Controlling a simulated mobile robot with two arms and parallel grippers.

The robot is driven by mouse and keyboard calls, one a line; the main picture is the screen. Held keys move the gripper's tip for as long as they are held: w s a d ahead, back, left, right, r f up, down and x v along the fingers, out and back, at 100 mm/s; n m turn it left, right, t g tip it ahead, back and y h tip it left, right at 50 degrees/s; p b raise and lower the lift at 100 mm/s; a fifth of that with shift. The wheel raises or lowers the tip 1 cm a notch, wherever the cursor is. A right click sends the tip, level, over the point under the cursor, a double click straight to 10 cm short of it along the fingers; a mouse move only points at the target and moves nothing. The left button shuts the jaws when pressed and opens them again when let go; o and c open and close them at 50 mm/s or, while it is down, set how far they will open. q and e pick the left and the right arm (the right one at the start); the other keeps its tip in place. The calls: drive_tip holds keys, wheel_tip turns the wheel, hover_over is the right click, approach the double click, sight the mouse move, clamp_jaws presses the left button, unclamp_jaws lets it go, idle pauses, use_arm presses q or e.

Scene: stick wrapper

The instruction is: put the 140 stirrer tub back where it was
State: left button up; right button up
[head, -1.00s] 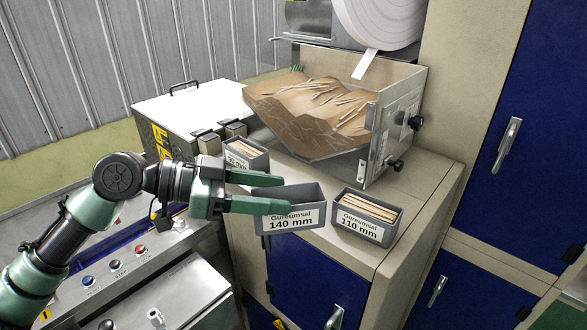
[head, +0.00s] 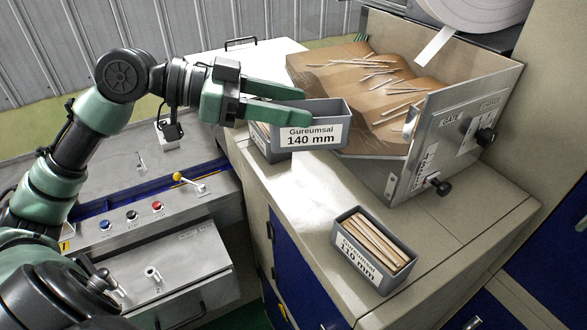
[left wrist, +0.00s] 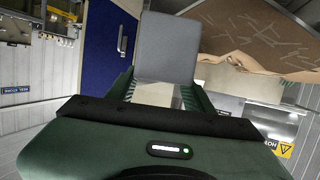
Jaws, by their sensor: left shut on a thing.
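The grey 140 mm tub (head: 333,113) is held between the fingers of my left gripper (head: 303,106). Its label faces the head camera, it looks roughly upright, and no sticks show in it. It overlaps another grey tub (head: 263,147) in the head view; I cannot tell whether they touch or whether the held tub rests on the bench. In the left wrist view the tub (left wrist: 167,48) shows as a plain grey face between the fingers. The 110 mm tub (head: 347,257), full of sticks, stands near the bench's front edge. My right gripper is not seen.
A metal hopper (head: 440,150) with brown lining and loose sticks stands behind and right of the held tub. The beige bench top (head: 310,190) is bare between the held tub and the 110 mm tub. A control panel (head: 135,215) with buttons lies to the left.

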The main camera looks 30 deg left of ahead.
use_arm(q)
wheel_tip(320, 180, down, 12)
drive_tip(key=shift+w+d+f+p, duration=0.1)
drive_tip(key=shift+w+f+p, duration=0.1)
drive_tip(key=shift+p, duration=0.8)
drive_tip(key=shift+s+f, duration=0.1)
drive_tip(key=shift+f, duration=0.1)
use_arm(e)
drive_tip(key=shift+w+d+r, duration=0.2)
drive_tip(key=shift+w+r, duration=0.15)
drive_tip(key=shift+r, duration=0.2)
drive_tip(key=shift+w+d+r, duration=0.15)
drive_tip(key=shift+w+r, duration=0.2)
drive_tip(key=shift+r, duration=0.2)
use_arm(q)
drive_tip(key=shift+f, duration=0.25)
drive_tip(key=o, duration=1.4)
drive_tip(key=shift+r, duration=0.1)
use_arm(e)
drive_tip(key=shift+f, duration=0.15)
